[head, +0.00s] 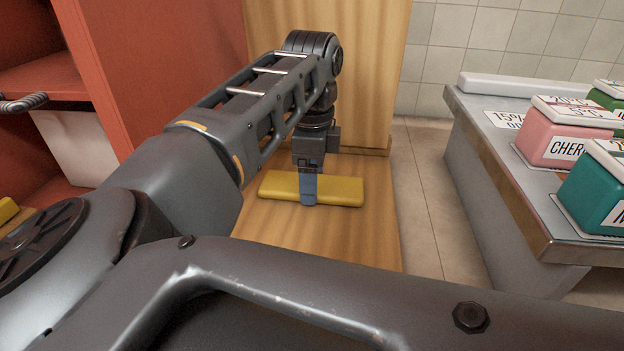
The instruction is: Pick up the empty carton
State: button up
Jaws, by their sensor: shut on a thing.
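A long, flat yellow block (342,191), which seems to be the carton, lies on a wooden surface (375,240). My gripper (309,195) comes down on it from above, near its middle. One blue-grey finger shows against the block's near side; the other finger is hidden behind it. The gripper is shut on the block. I cannot tell whether the block touches the wood or is just above it. No label shows on it.
A wooden panel (385,60) rises right behind the block. A red shelf unit (150,60) stands to the left. At right, a metal counter (490,170) holds labelled canisters, one pink (553,135) and one teal (590,190). Tiled floor (428,190) lies between.

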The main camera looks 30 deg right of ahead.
jog(key=c, duration=0.5)
